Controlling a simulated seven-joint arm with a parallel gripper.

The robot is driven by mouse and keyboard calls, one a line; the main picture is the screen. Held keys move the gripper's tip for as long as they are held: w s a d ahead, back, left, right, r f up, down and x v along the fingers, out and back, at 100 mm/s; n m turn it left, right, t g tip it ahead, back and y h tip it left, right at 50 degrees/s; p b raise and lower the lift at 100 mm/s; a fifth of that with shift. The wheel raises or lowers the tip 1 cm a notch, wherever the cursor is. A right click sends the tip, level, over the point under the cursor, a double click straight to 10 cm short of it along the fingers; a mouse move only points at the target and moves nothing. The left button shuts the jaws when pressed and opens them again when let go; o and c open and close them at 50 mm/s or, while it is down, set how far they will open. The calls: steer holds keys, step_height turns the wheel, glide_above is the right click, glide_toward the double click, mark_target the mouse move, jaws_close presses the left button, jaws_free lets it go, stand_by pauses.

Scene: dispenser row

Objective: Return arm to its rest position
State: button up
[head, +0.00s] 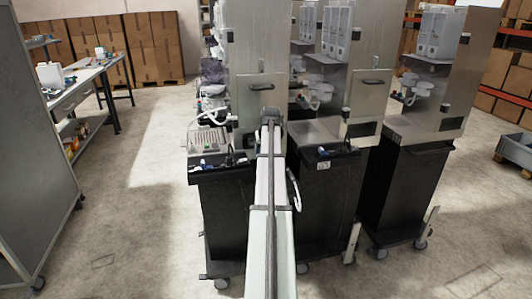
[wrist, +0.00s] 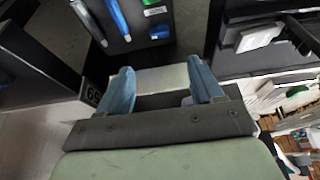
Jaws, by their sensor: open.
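My arm (head: 268,200) stretches forward from the bottom of the head view to the front of the dispenser carts. Its far end lies in front of the left dispenser cabinet (head: 252,45), and the fingers cannot be made out there. In the wrist view my gripper (wrist: 163,85) has two blue fingers set wide apart. It is open, with nothing held between them. A pale grey plate-like surface shows between and behind the fingers; I cannot tell what it belongs to.
A black tray (wrist: 165,12) with a silver and a blue tool lies just beyond the fingers. Black carts (head: 408,190) stand close on the right. A grey cabinet (head: 30,150) and workbench (head: 85,85) stand left. The floor (head: 130,215) between is clear.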

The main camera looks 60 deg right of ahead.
steer(key=shift+f, duration=0.1)
steer(key=s+a+f+n+g, duration=0.1)
steer(key=s+a+f, duration=0.1)
steer(key=a+f, duration=0.3)
steer(key=s+a+f+g, duration=0.2)
steer(key=f, duration=0.5)
steer(key=w+a+f+n+g+y, duration=0.1)
steer(key=w+a+f+n+y, duration=0.15)
steer(key=a+f, duration=1.35)
steer(key=w+a+f+n+g+y, duration=0.1)
steer(key=w+a+f+n, duration=0.15)
steer(key=a+f, duration=1.35)
steer(key=s+a+f+g, duration=0.1)
steer(key=s+a+f, duration=0.15)
steer(key=a, duration=0.45)
steer(key=s+a+f+n, duration=0.1)
steer(key=s+a, duration=0.3)
steer(key=a, duration=0.4)
steer(key=s+a+f+g, duration=0.1)
steer(key=s+a+f, duration=0.15)
steer(key=a, duration=0.45)
steer(key=s+a+f+n+g, duration=0.2)
steer(key=s+a+f, duration=0.1)
steer(key=s+a, duration=0.8)
steer(key=s, duration=0.5)
steer(key=shift+s+a+f+g, duration=0.15)
steer(key=shift+s+a+g, duration=0.1)
steer(key=shift+g, duration=0.15)
